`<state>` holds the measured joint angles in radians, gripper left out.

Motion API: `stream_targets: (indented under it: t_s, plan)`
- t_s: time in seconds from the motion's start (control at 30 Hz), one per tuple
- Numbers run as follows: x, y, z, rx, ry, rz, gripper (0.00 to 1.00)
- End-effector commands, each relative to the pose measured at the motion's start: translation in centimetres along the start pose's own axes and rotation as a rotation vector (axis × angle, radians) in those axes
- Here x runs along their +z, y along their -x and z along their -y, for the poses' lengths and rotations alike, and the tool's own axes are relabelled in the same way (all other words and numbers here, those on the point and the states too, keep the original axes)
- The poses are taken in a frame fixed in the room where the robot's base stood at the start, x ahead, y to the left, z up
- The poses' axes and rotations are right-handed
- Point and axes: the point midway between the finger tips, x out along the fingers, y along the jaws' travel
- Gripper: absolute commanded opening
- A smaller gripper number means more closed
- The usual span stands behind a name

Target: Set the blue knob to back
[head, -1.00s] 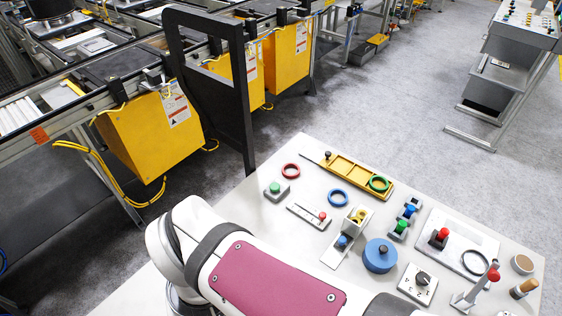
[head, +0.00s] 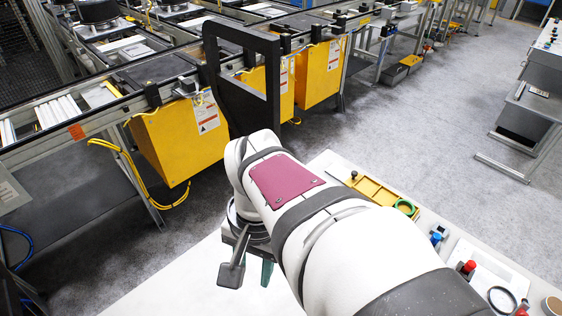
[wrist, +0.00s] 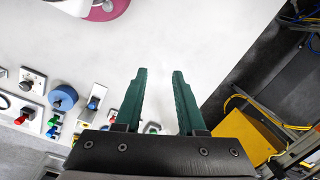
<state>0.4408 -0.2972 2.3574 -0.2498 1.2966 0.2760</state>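The blue knob (wrist: 92,104) seems to be the small blue piece on a pale bracket, left of my gripper in the wrist view. Its setting is too small to tell, and my arm hides it in the head view. A larger blue drum (wrist: 62,97) with a dark top stands just left of it. My gripper (wrist: 159,73) has two green fingers, apart with nothing between their tips, over bare white table. In the head view one green fingertip shows below my arm at the left of the table.
A yellow tray (head: 373,190) with a green ring (head: 406,208), a blue button (head: 436,237) and a red button (head: 468,267) show beyond my arm. Bare table (head: 190,280) lies at the front left.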

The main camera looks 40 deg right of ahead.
Motion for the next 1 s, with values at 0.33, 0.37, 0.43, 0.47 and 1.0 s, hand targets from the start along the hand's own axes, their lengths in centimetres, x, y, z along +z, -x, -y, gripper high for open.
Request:
stream_targets:
  t_s: [0.33, 0.37, 0.43, 0.47, 1.0]
  plan:
    - [-19.2, -0.8, -17.7, 0.011, -1.165, -0.101, 0.39]
    - [-19.4, -0.9, -18.5, 0.011, -1.196, -0.105, 0.39]
    - [-19.7, -1.0, -19.3, 0.012, -1.229, -0.108, 0.39]
    - [-19.7, -1.0, -19.3, 0.012, -1.232, -0.109, 0.39]
    - [-20.3, -12.0, -19.9, 0.014, -1.225, -0.102, 0.39]
